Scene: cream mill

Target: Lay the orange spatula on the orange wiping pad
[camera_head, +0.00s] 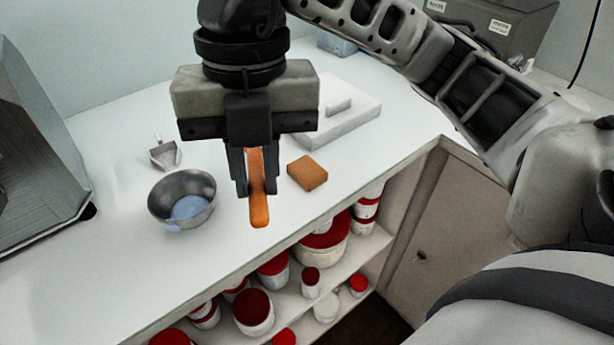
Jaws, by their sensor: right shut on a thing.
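The orange spatula (259,208) hangs upright, its lower end pointing down, between the fingers of my right gripper (254,185). The gripper is shut on it; the upper part of the spatula is partly hidden by the gripper. The orange wiping pad (307,173) lies flat on the white counter, to the right of the gripper in the picture, and nothing lies on it. The spatula appears above the counter near its front edge; how high is hard to tell. My left gripper does not show.
A steel bowl (182,200) stands left of the gripper, with a small metal scoop (165,153) behind it. A white slab (352,118) with a small white block lies behind the pad. Red-lidded tubs (253,312) fill shelves below the counter. A metal machine (38,150) stands far left.

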